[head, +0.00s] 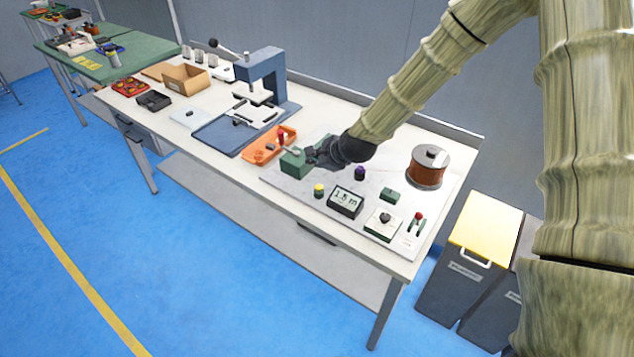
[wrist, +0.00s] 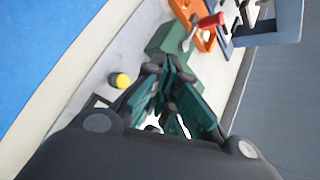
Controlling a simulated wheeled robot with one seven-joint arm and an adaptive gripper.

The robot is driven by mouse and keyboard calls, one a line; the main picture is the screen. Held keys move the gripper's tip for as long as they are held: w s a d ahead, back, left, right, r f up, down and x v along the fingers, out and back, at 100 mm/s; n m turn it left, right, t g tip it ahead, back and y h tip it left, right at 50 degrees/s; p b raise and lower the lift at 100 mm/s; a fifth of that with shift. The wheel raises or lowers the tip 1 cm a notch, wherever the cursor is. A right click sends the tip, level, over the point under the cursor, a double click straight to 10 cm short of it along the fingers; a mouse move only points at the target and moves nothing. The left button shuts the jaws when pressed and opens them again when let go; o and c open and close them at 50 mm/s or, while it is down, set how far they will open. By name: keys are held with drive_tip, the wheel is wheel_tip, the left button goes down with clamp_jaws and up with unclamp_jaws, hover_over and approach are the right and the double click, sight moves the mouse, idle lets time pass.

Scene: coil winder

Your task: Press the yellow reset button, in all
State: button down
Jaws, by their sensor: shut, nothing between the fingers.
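The yellow button (head: 319,188) sits on a small dark base at the front edge of the pale winder board (head: 278,176). It also shows in the wrist view (wrist: 121,80), to the left of my fingers. My gripper (head: 311,155) is shut and empty. In the head view it is above and behind the yellow button, beside the green block (head: 293,164). In the wrist view the fingertips (wrist: 166,66) overlap the lower part of the green block (wrist: 168,38), and I cannot tell whether they touch it. The yellow button is apart from my fingers.
A display box (head: 345,202) reading 1.5 m stands right of the yellow button. A purple knob (head: 360,173), copper coil (head: 428,167), dark knob box (head: 383,224) and red-tipped lever (head: 417,218) are further right. An orange tray (head: 262,153) lies left of the green block.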

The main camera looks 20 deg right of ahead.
sight(316, 188)
drive_tip(key=shift+w+d+r+m, duration=0.1)
drive_tip(key=shift+w+r+m, duration=0.2)
drive_tip(key=shift+w+r, duration=0.2)
drive_tip(key=shift+f, duration=0.1)
drive_tip(key=shift+f+b, duration=2.75)
drive_tip(key=shift+f, duration=1.55)
drive_tip(key=shift+s+f, duration=0.1)
drive_tip(key=shift+f, duration=0.3)
drive_tip(key=shift+f+b, duration=0.5)
drive_tip(key=shift+b, duration=0.05)
drive_tip(key=shift+r, duration=0.15)
drive_tip(key=shift+r+p, duration=0.6)
drive_tip(key=shift+r, duration=0.2)
